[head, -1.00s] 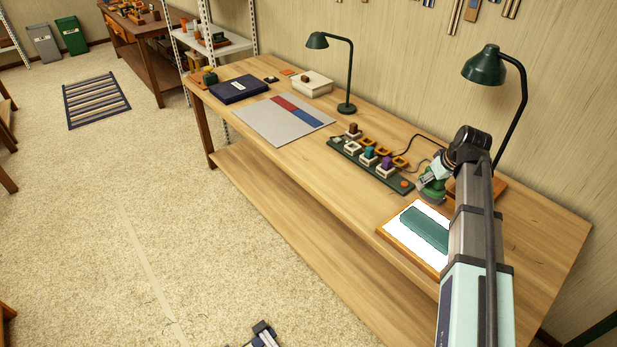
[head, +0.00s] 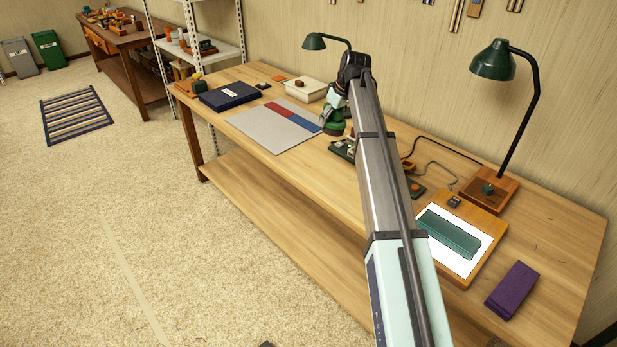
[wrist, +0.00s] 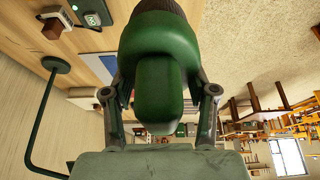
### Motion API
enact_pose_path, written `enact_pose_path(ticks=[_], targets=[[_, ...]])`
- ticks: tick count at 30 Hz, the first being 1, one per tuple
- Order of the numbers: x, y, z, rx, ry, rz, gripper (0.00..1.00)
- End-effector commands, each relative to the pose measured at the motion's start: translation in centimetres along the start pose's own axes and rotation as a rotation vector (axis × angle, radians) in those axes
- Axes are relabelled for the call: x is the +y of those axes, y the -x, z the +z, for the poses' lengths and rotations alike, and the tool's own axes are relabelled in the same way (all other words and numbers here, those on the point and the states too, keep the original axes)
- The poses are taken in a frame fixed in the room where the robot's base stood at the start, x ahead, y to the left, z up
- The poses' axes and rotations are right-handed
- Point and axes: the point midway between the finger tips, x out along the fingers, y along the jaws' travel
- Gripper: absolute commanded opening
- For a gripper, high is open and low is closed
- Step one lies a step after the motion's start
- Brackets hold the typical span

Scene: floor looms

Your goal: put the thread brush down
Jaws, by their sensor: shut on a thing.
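The thread brush (wrist: 165,38) has a green body and dark bristles and fills the middle of the wrist view. My gripper (wrist: 163,92) is shut on it, one finger at each side. In the head view my gripper (head: 338,103) is over the workbench, with the green brush (head: 335,128) below it. The brush is by the right edge of the grey mat with the red and blue strips. I cannot tell whether it touches the bench.
The grey mat (head: 262,134), navy box (head: 228,95) and cream box (head: 306,89) lie on the far bench. A green lamp (head: 315,42) stands close behind my arm. A light pad (head: 462,238) and purple block (head: 512,290) lie at the near right.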

Motion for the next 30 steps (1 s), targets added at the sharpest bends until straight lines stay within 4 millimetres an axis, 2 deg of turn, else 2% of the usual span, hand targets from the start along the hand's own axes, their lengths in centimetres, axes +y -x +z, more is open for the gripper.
enact_pose_path(ticks=[5,21,24,30], targets=[[-0.2,-1.2,0.9,-0.001,0.004,-0.003,0.02],[-0.3,-12.4,5.5,-0.001,0.004,-0.004,0.02],[-0.2,-13.7,5.9,0.000,0.005,-0.003,0.02],[-0.2,-14.8,6.4,0.000,0.005,-0.003,0.02]])
